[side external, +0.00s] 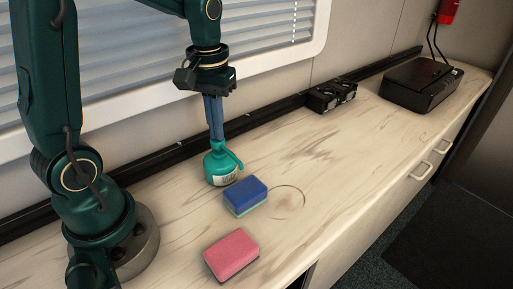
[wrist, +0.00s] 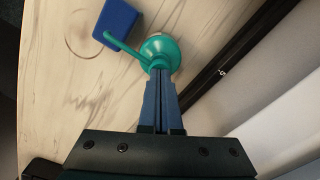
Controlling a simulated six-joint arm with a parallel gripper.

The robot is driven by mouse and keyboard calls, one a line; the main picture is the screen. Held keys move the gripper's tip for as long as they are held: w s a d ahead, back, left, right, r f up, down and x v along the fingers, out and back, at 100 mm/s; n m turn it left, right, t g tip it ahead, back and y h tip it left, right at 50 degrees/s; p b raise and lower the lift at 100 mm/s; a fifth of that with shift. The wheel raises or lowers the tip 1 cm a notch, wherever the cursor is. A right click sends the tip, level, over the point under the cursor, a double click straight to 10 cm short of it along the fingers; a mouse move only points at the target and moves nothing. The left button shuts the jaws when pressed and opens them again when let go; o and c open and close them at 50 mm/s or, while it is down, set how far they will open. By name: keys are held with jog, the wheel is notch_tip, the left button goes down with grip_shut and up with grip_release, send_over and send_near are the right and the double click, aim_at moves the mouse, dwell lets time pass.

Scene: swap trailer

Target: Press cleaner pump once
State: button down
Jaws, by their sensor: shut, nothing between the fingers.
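The cleaner pump (side external: 222,168) is a teal bottle with a pale label and a spout, upright on the counter in the side external view. It also shows in the wrist view (wrist: 166,46), its spout pointing toward the blue sponge. My gripper (side external: 217,137) points down with its blue fingers shut and empty. The fingertips (wrist: 160,72) are right at the pump's top, overlapping it in both views. I cannot tell whether they touch it or how far the head is pressed down.
A blue sponge (side external: 245,194) lies close beside the pump, and a pink sponge (side external: 231,253) is nearer the front. A black box (side external: 421,84) and a small black device (side external: 332,95) stand farther back. A dark rail (wrist: 222,72) runs behind the pump. The counter's middle right is clear.

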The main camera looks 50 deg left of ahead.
jog(key=shift+r, duration=1.4)
jog(key=shift+r, duration=3)
jog(key=shift+d, duration=0.1)
jog(key=s+d+f+m+t, duration=0.4)
jog(key=s+d+m+t, duration=0.1)
jog(key=s+d+m, duration=0.1)
jog(key=shift+s+d+t, duration=0.3)
jog(key=shift+s+d, duration=0.35)
jog(key=shift+s, duration=0.7)
